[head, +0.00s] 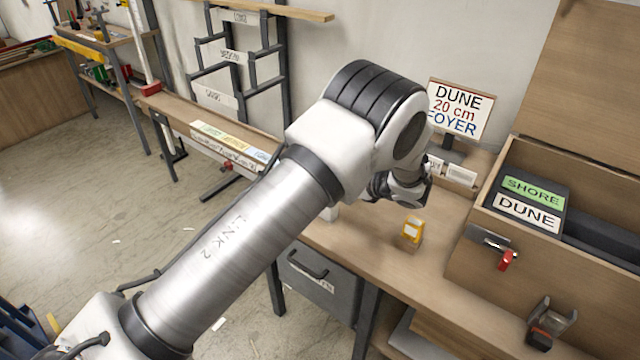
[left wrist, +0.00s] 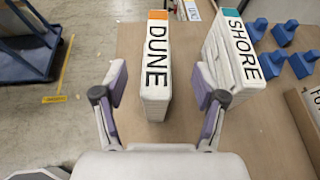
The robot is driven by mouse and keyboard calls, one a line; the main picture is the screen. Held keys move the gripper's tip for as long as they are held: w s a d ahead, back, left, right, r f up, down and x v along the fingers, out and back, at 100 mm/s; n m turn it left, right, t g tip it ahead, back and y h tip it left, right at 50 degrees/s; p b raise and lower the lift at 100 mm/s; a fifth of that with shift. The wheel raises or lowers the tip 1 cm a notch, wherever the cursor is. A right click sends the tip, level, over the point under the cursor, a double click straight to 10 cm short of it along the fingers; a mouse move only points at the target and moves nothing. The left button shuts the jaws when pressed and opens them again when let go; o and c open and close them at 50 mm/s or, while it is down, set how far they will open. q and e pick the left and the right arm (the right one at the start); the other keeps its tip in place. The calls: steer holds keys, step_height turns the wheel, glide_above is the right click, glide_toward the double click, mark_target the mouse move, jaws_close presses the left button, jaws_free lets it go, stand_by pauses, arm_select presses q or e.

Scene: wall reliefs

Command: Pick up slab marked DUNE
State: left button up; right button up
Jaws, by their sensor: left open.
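In the left wrist view, a pale slab marked DUNE (left wrist: 155,62) with an orange end stands upright on a wooden surface. My left gripper (left wrist: 160,88) is open, with one finger on each side of the DUNE slab's near part and visible gaps to both. A second pale slab marked SHORE (left wrist: 234,55) with a teal end stands to the right, close beside the right finger. In the head view my left arm reaches across the bench; its fingers and these slabs are hidden behind it.
Blue blocks (left wrist: 283,35) lie right of SHORE. A wooden crate (head: 470,232) holds a dark case labelled SHORE and DUNE (head: 535,186).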

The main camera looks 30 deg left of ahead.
arm_select(q)
steer(key=shift+w+a+f, duration=0.1)
steer(key=shift+w+a, duration=0.05)
steer(key=shift+w, duration=0.2)
steer(key=x, duration=0.5)
steer(key=s+p+x, duration=0.1)
steer(key=x, duration=0.1)
steer(key=shift+w+a+f, duration=0.15)
steer(key=shift+a+f, duration=0.1)
steer(key=shift+a, duration=0.1)
steer(key=shift+r, duration=0.1)
steer(key=shift+c, duration=0.7)
jaws_close()
